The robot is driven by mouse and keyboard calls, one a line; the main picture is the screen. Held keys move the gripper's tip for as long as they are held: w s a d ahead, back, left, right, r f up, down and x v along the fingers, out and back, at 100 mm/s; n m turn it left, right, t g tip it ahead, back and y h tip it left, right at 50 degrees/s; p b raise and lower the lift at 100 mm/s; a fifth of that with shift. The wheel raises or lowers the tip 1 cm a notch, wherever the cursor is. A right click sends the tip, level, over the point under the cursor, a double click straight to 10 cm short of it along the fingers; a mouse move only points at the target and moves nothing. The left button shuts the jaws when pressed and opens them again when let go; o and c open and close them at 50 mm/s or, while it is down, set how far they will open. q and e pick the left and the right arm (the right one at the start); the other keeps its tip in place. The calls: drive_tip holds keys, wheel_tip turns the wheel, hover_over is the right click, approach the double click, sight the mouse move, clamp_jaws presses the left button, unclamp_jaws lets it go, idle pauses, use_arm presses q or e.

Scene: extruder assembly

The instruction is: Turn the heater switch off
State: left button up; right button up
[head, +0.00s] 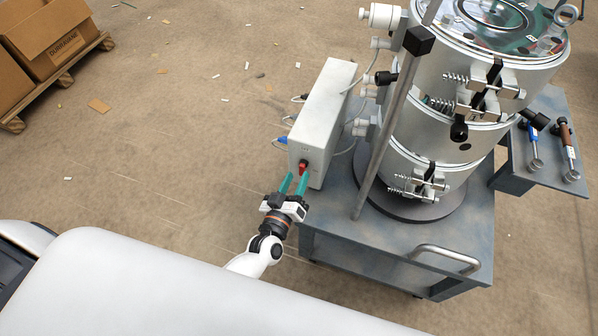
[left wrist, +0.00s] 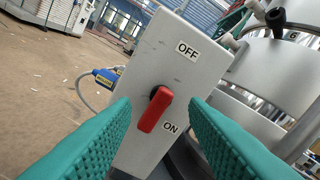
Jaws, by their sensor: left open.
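The heater switch is a red lever (left wrist: 154,109) on a black pivot, on the end face of a white control box (left wrist: 178,68). In the left wrist view the lever points down and slightly left, beside the ON label (left wrist: 170,127); the OFF label (left wrist: 188,49) is above it. In the head view the red switch (head: 303,165) shows on the box's near face. My left gripper (head: 294,183) is open, its two teal fingers pointing at that face, one on each side of the lever. I cannot tell if they touch it. My right gripper is not in view.
The box stands on a grey cart (head: 455,240) beside a tall silver extruder vessel (head: 425,135) and a grey upright post (head: 383,130). Cables and a blue connector (left wrist: 105,76) are left of the box. A side table with tools (head: 568,150) is at right. Open floor lies left.

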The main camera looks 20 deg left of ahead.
use_arm(q)
drive_tip(key=s, duration=0.8)
drive_tip(key=shift+s+a, duration=0.15)
drive_tip(key=shift+s, duration=0.2)
